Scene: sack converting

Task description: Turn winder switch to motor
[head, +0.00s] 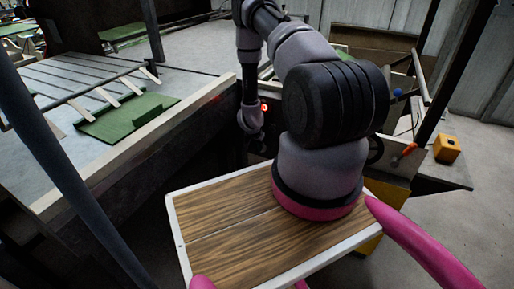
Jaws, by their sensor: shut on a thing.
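My gripper (250,128) hangs down at the dark machine side in the middle of the picture. It is small and partly dark, at the end of my grey arm. It is shut on what appears to be the winder switch, at the machine's dark front. The switch itself is hidden by the gripper and shadow, so its setting cannot be read. A small red glowing mark (264,107) shows just to the right of the gripper.
A grey machine bed (70,80) with slats and a green piece (126,117) lies to the left. A dark post stands at the far left. A yellow box (447,148) and an orange-handled part (408,149) are at the right. Bare floor lies at the lower right.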

